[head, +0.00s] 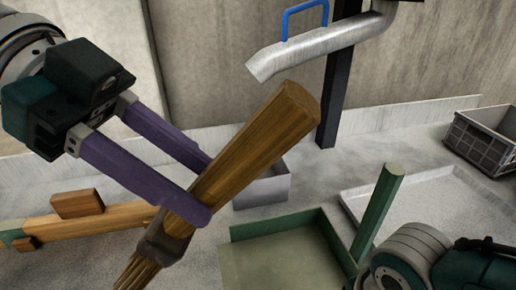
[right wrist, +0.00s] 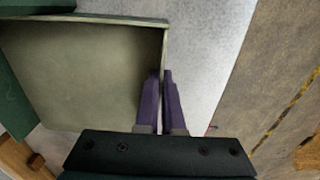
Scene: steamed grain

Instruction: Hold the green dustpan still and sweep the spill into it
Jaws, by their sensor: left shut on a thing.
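My left gripper (head: 207,188) is shut on the wooden handle of a brush (head: 255,140), held tilted in the air. Its bristles (head: 140,272) point down to the lower left and run out of the picture. The green dustpan (head: 285,255) lies on the worktop to the right of the brush, with a green post (head: 378,210) rising at its right. The dustpan fills the left of the right wrist view (right wrist: 80,70). There my right gripper (right wrist: 161,73) has its purple fingers close together on the pan's side wall. I cannot make out the spill.
A pale tray (head: 440,178) lies at the right, with a grey crate (head: 477,140) behind it. A metal box (head: 262,190) stands behind the dustpan. A wooden piece (head: 95,222) lies at the left. A metal chute (head: 320,42) with a blue handle hangs above.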

